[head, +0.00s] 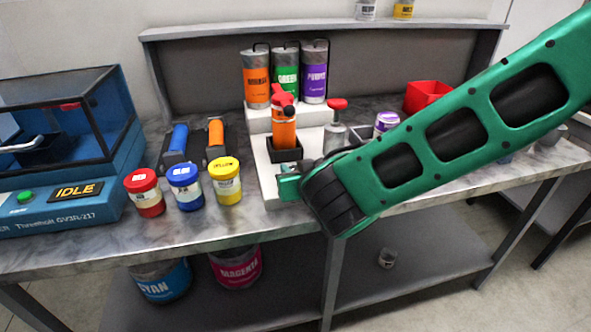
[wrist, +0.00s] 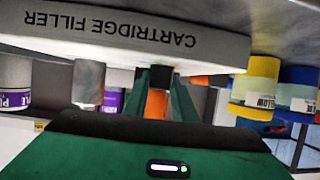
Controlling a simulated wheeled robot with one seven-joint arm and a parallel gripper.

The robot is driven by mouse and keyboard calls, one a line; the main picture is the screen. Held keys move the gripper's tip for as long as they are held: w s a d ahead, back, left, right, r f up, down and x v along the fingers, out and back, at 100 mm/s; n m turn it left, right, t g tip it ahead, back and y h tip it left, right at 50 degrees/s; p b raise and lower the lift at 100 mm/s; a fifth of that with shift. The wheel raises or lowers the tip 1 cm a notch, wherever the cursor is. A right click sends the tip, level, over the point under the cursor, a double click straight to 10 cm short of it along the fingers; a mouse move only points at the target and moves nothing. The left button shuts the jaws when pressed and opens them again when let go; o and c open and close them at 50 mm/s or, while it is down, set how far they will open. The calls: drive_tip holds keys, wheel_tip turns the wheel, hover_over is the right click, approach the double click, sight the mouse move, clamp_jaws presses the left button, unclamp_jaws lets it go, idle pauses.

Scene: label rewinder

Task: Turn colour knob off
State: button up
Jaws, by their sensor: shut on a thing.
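The cartridge filler is a white base (head: 268,187) with its name on the front, shown upside down in the wrist view (wrist: 60,35). An orange cartridge (head: 285,135) with a red top stands in a black holder (head: 285,156) on it. My gripper (head: 289,184) is at the filler's front, below the holder. In the wrist view its green fingers (wrist: 160,98) are closed around a black piece (wrist: 155,78) against the front, seemingly the colour knob. Orange shows between the fingers. The knob is hidden in the head view, and its setting cannot be read.
Red (head: 146,198), blue (head: 185,192) and yellow (head: 226,184) jars stand left of the filler. A red-capped grey post (head: 336,130) and a purple-labelled jar (head: 386,123) are to the right. Orange, green and purple canisters (head: 286,75) stand behind.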

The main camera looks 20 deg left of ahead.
drive_tip(key=shift+w+m+t+h, duration=0.15)
drive_tip(key=shift+m+t+h, duration=0.35)
drive_tip(key=shift+m+h, duration=0.2)
drive_tip(key=o, duration=1)
drive_tip(key=shift+o, duration=0.2)
drive_tip(key=shift+s, duration=0.2)
drive_tip(key=shift+s+d+r, duration=0.2)
drive_tip(key=shift+s, duration=0.1)
drive_tip(key=v, duration=0.9)
drive_tip(key=shift+s+d+r, duration=0.2)
